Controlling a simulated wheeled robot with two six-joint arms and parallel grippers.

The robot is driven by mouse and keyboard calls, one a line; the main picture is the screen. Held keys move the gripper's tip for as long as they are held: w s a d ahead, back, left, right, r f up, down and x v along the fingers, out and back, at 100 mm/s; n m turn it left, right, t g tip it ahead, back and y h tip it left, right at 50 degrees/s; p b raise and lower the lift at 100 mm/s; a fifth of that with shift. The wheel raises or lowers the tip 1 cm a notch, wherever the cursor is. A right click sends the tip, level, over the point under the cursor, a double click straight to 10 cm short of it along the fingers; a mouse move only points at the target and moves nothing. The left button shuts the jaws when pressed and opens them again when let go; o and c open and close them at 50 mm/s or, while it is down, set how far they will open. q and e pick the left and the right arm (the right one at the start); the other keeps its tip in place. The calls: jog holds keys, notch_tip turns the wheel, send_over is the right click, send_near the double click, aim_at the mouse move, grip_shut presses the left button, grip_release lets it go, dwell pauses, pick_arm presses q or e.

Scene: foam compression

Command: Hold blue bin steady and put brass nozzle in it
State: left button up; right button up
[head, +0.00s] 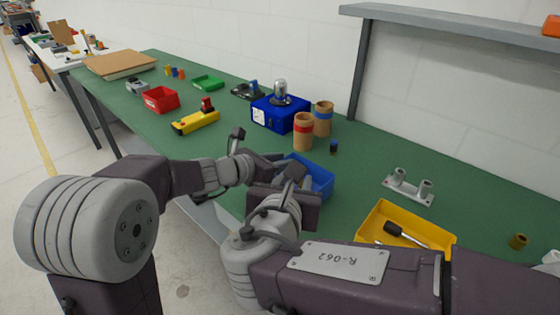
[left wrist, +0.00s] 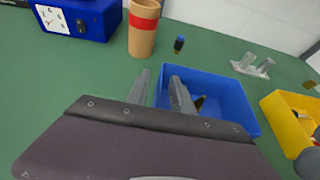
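The blue bin (head: 322,178) stands on the green table, partly hidden behind my grippers in the head view. In the left wrist view the bin (left wrist: 232,98) lies just ahead of my left gripper (left wrist: 160,80). The fingers are apart, one outside the bin's near-left wall and one over its inside. A small yellow and dark thing (left wrist: 200,103) shows in the bin beside the finger; I cannot tell what it is. A short brass-coloured cylinder (head: 517,241), possibly the nozzle, stands at the table's right.
A yellow bin (head: 372,222) with a black-handled tool stands right of the blue bin. A grey two-post fixture (head: 408,188) lies behind it.

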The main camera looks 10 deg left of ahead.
pick_arm(q)
jog(key=v, duration=1.2)
jog(key=shift+f, duration=0.1)
